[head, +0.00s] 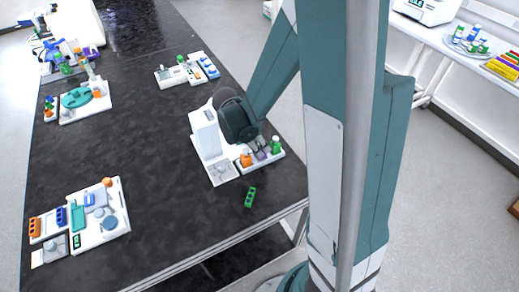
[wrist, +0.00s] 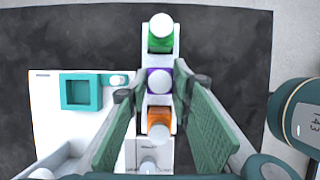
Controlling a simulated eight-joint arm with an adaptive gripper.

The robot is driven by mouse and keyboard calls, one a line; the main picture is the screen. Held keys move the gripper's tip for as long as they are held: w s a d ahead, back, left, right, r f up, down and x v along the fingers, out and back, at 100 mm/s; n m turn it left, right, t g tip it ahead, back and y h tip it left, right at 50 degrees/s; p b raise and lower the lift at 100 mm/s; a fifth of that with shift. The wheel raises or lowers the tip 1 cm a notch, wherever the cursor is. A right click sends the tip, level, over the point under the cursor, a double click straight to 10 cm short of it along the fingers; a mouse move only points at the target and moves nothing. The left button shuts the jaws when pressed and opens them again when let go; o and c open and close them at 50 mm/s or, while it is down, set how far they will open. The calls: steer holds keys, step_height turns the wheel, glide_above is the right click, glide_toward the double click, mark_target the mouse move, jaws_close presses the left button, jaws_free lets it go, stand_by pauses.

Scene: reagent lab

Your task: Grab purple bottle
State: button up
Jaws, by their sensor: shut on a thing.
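The purple bottle (wrist: 153,78) has a white cap and stands in the middle of a short row in a white rack, between a green bottle (wrist: 160,40) and an orange bottle (wrist: 160,118). In the head view the purple bottle (head: 261,155) is small and partly hidden by my gripper (head: 260,150). In the wrist view my gripper (wrist: 160,84) has a finger on either side of the purple bottle and is shut on it. The bottle looks upright and in line with its neighbours. Whether its base still touches the rack cannot be told.
The green bottle (head: 276,145) and orange bottle (head: 246,159) stand close on both sides. A white device (head: 205,135) is just left of the gripper. A green block (head: 250,197) lies near the table edge. The dark table (head: 150,150) is clear in the middle.

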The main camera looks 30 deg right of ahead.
steer(key=shift+r+p, duration=0.5)
steer(key=shift+r, duration=3.3)
